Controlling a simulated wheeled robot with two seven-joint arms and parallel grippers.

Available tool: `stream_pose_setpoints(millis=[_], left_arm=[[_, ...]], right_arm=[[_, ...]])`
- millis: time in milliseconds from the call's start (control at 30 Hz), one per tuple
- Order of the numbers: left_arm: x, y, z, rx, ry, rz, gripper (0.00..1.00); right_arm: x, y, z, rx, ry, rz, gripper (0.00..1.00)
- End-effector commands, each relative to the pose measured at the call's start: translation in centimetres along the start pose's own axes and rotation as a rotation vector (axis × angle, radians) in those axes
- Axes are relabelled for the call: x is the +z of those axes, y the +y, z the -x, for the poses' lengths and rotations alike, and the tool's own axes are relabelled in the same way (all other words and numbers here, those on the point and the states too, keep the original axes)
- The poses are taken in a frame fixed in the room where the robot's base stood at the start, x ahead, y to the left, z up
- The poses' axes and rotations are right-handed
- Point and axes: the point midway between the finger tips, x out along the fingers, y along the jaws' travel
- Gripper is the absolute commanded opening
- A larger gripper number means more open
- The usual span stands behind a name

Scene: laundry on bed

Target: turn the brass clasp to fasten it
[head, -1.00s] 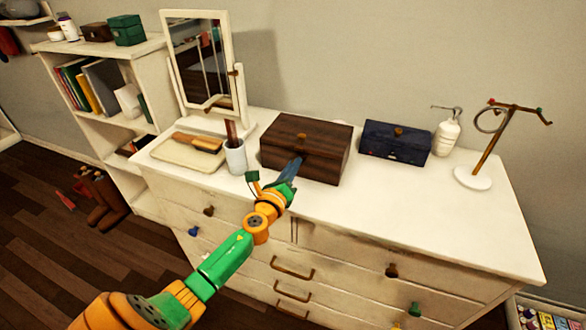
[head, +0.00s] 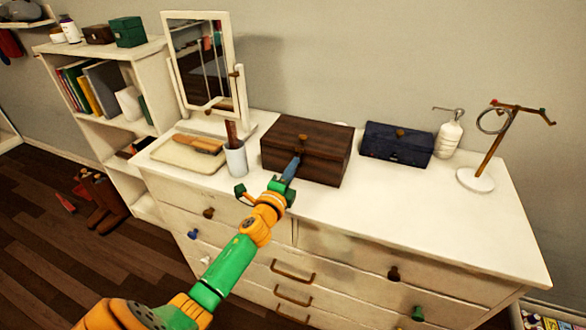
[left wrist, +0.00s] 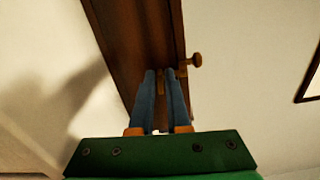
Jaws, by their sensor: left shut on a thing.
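A dark brown wooden box (head: 318,134) stands shut on the white dresser, and its front shows in the left wrist view (left wrist: 140,40). A small brass knob (left wrist: 193,60) sticks out from it. My left gripper (head: 295,160) is at the box's front, with its blue fingers close together in the left wrist view (left wrist: 160,78). They are shut on the brass clasp (left wrist: 162,82), a thin piece showing between them and mostly hidden by them. The clasp's exact angle is hard to tell. My right gripper is not in view.
A navy box (head: 395,147) with a brass fitting stands to the right, near a white pump bottle (head: 449,135) and a jewellery stand (head: 478,178). A cup (head: 236,159), a tray (head: 165,155) and a mirror (head: 204,60) are left. The dresser's (head: 430,215) front right top is bare.

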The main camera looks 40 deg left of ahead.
Motion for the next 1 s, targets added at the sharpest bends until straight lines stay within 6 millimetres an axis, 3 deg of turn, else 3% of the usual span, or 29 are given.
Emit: stream_pose_setpoints(millis=[300, 800, 833, 900, 1000], left_arm=[[-0.01, 0.15, 0.02, 0.003, -0.001, 0.096, 0.00], [-0.02, 0.20, 0.03, 0.003, -0.001, 0.112, 0.00], [-0.02, 0.21, 0.03, 0.004, -0.001, 0.112, 0.17], [-0.02, 0.20, 0.03, 0.003, -0.001, 0.111, 0.36], [-0.02, 0.17, 0.02, 0.003, -0.001, 0.111, 0.39]], right_arm=[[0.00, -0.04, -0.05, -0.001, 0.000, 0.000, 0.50], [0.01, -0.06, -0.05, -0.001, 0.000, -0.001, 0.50], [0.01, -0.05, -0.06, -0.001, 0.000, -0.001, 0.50], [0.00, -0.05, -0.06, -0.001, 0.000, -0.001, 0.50], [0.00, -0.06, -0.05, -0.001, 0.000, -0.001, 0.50]])
